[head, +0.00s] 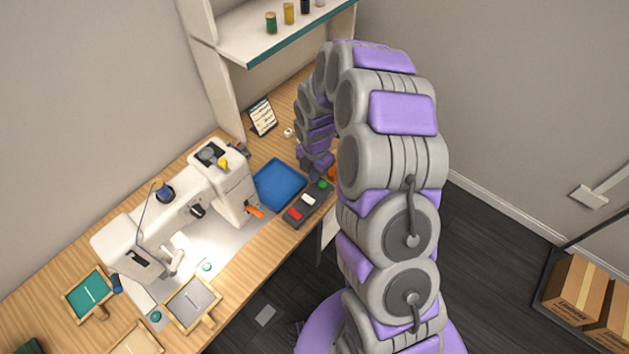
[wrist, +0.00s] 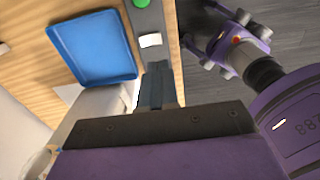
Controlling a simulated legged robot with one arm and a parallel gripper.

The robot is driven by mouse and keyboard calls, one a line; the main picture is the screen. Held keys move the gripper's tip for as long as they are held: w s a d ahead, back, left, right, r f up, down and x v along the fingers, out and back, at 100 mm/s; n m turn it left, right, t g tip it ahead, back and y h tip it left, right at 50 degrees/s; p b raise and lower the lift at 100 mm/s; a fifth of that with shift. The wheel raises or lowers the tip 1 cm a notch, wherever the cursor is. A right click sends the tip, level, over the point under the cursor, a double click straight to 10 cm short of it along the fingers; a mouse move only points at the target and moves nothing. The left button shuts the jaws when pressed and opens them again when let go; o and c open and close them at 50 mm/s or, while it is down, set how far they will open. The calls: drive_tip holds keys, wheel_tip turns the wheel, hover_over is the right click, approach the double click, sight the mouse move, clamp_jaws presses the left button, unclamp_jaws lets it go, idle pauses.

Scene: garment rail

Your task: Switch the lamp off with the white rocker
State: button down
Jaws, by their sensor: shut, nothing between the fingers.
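The white rocker (head: 308,199) sits on a dark switch strip (head: 291,223) at the bench's front edge, between a red rocker (head: 295,214) and a green round button (head: 323,184). In the wrist view the white rocker (wrist: 150,40) lies just beyond the tips of my gripper (wrist: 157,66). The gripper is shut and empty; a small gap seems to separate it from the rocker, but I cannot tell its height. The red rocker is hidden there behind the gripper. Bright light falls on the sewing machine bed (head: 205,250); I cannot make out the lamp itself.
A blue tray (head: 280,185) lies beside the strip. A shelf with thread spools (head: 271,22) is above. Cardboard boxes (head: 575,290) stand at the far right, beyond open floor.

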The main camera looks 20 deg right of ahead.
sight(315, 200)
wheel_tip(315, 200, down, 13)
drive_tip(key=shift+r+b, duration=0.2)
drive_tip(key=shift+b, duration=0.55)
drive_tip(key=shift+f, duration=0.1)
drive_tip(key=shift+w, duration=0.1)
drive_tip(key=shift+w+a+r, duration=0.35)
drive_tip(key=shift+w+a, duration=0.05)
idle(0.3)
